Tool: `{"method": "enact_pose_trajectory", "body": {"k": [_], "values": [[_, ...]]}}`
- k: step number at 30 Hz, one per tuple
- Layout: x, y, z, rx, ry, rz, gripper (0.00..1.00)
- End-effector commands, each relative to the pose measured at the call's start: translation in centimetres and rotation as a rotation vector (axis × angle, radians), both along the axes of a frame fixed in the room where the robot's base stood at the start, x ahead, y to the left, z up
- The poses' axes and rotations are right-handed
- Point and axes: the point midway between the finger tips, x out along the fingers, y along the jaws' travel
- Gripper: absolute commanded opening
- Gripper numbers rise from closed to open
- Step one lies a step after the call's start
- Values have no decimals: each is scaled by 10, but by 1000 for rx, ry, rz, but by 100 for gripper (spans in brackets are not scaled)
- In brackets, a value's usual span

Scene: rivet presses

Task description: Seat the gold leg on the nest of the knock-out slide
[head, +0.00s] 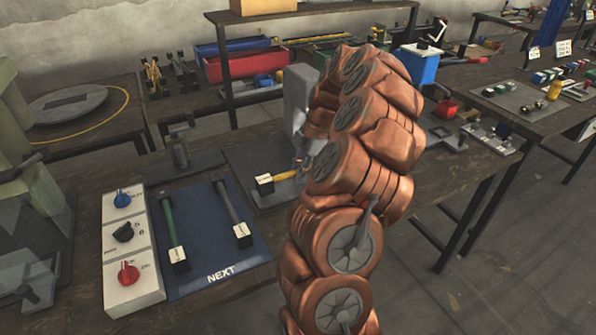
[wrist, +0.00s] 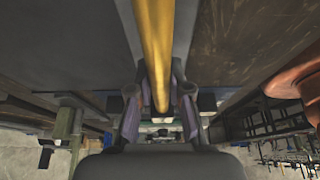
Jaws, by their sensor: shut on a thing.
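The gold leg (head: 286,176) lies roughly level, its black end block with a white top (head: 264,180) pointing left in the head view. My gripper (head: 301,164) is shut on the leg near its right part, partly hidden by my arm. In the wrist view the gold leg (wrist: 154,45) runs from the top edge down between the two fingers of my gripper (wrist: 159,112). The end block is over or on a grey fixture (head: 272,198) on a dark grey plate (head: 248,157), which seems to be the knock-out slide. I cannot tell whether they touch; the nest is not clearly visible.
A blue mat (head: 205,262) marked NEXT holds a green leg (head: 168,218) and a grey leg (head: 229,206). A white control box (head: 130,250) with knobs stands left of it. A small grey press (head: 180,150) stands behind. More fixtures (head: 490,137) lie right of my arm.

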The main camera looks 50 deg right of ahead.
Motion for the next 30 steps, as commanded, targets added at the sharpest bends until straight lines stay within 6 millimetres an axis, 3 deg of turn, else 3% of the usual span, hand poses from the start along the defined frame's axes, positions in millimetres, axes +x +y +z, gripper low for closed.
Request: {"method": "enact_pose_trajectory", "body": {"k": [30], "values": [[0, 0, -11, 1, 0, 0, 0]]}}
